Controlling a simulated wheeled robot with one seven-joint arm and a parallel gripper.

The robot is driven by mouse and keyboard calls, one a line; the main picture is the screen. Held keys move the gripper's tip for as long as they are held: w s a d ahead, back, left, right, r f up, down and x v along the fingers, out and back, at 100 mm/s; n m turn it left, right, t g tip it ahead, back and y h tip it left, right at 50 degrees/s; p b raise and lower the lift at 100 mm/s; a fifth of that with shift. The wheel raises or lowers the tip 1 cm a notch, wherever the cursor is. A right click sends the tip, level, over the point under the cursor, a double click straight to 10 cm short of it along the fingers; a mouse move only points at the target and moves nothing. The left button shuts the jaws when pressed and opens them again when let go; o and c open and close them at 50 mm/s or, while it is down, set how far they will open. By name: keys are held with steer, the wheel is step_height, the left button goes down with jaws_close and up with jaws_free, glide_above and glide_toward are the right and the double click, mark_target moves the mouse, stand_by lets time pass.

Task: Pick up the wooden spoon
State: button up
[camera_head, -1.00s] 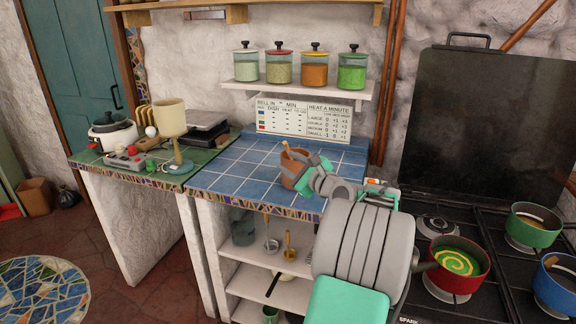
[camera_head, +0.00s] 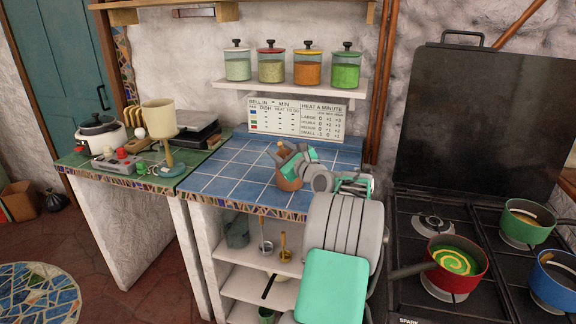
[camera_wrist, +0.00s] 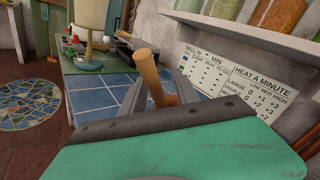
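The wooden spoon shows in the wrist view as a light wooden handle (camera_wrist: 148,70), tilted and rising between my fingers. Its lower end is hidden in a terracotta pot (camera_head: 289,183) on the blue tiled counter (camera_head: 232,172). In the head view only a small tip of the handle (camera_head: 280,145) shows above the pot. My gripper (camera_head: 288,157) is at the pot's mouth. Its two grey fingers are apart, one on each side of the handle, with gaps visible in the wrist view (camera_wrist: 156,84). I cannot tell whether either finger touches the handle.
A sign (camera_head: 297,118) leans on the wall behind the counter, under a shelf of jars (camera_head: 272,68). A lamp (camera_head: 160,120) and a cooker pot (camera_head: 100,133) stand on the green counter at left. The stove with a red pot (camera_head: 455,265) is at right.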

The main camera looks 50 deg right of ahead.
steer(key=shift+a, duration=0.1)
jaws_close()
stand_by(0.3)
